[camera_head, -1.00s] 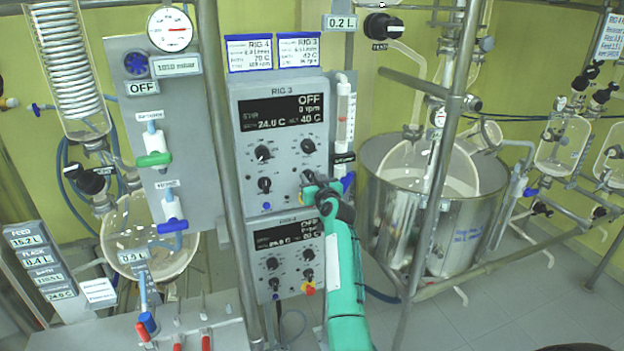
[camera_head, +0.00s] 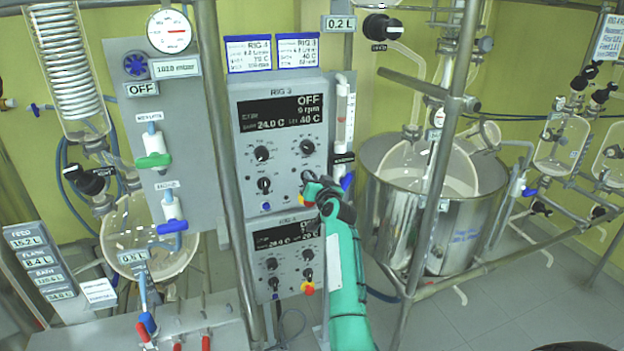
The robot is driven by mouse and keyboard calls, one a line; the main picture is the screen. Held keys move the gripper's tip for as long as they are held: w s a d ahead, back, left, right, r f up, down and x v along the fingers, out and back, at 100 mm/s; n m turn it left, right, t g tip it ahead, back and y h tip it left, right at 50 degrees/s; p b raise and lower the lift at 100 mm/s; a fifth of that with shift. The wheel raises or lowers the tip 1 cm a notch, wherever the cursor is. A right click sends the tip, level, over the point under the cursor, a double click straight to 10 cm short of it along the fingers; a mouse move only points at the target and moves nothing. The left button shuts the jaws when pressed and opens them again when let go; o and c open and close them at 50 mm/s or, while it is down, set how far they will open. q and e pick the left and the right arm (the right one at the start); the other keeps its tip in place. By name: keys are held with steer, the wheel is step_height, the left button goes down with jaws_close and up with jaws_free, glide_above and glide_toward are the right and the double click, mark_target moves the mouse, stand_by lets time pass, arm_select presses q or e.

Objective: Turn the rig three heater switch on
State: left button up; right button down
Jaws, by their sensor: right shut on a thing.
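The RIG 3 control box (camera_head: 282,170) is grey and hangs centre-left in the head view. Its black display (camera_head: 281,113) reads OFF, 0 rpm, 24.0 C and a set value of 40 C. Three black controls show on its face: a left knob (camera_head: 262,153), a right knob (camera_head: 307,147) and a lower left switch (camera_head: 264,184). My right gripper (camera_head: 308,179) is at the box's lower right and shut on the lower right switch there. The gripper hides that switch, so its setting cannot be read. My left gripper is out of view.
A second control box (camera_head: 272,264) with similar knobs and a red-yellow knob sits just below. A steel post (camera_head: 232,190) runs left of the boxes. A flow tube (camera_head: 345,115) is close on the right, beside a large steel bath (camera_head: 385,225).

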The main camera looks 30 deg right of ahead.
steer(key=shift+s+d+f+m+p, duration=0.1)
steer(key=shift+m+p, duration=0.1)
steer(key=shift+m, duration=1.05)
steer(key=shift+w+d+f+m+p, duration=0.1)
steer(key=shift+m+p, duration=0.1)
steer(key=shift+m, duration=1.1)
steer(key=shift+s+d+f+m+p, duration=0.1)
steer(key=shift+m+p, duration=0.1)
steer(key=shift+m, duration=1.05)
steer(key=c, duration=1.4)
jaws_free()
steer(key=shift+b+v, duration=2.05)
steer(key=shift+v, duration=4.85)
